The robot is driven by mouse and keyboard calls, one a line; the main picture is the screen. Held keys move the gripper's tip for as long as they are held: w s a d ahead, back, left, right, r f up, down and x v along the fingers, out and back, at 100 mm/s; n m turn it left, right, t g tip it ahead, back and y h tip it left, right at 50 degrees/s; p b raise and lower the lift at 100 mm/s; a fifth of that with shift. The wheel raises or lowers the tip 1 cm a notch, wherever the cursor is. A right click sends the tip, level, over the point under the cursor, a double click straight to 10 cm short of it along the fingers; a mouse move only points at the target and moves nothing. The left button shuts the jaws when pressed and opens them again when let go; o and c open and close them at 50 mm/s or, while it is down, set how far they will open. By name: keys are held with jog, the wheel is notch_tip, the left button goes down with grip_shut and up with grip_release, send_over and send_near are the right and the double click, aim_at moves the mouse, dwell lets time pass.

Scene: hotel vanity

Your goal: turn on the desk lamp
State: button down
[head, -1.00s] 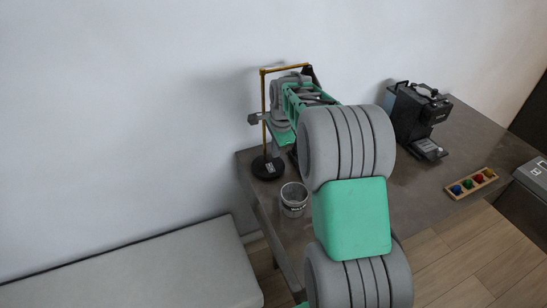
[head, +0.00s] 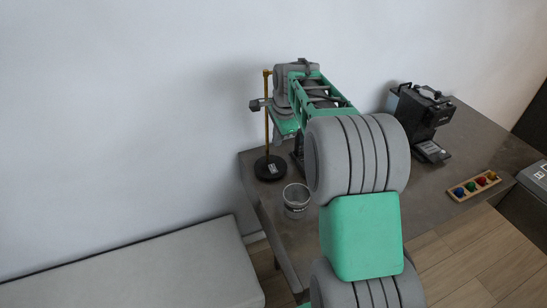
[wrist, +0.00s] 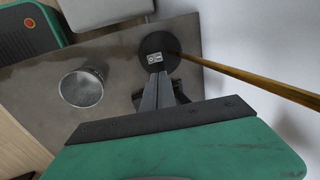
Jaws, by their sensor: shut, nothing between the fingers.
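The desk lamp has a round black base (head: 270,168) and a thin brass pole (head: 266,120). It stands upright at the back left corner of the desk. In the wrist view, the base (wrist: 171,45) carries a small pale plate with a switch (wrist: 154,58). The pole (wrist: 245,80) runs off to the right. My gripper (wrist: 157,76) is shut and empty, its fingertips just below the plate in the picture. I cannot tell whether they touch it. In the head view my arm mostly hides my gripper.
A grey cup-like bin (head: 296,201) stands close in front of the lamp on the dark desk (head: 415,190). A black coffee machine (head: 420,110) and a wooden tray of coloured pieces (head: 474,187) are to the right. A pale bench (head: 140,270) is at left.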

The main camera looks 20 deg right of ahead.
aim_at(271, 165)
jog(key=x, duration=1.4)
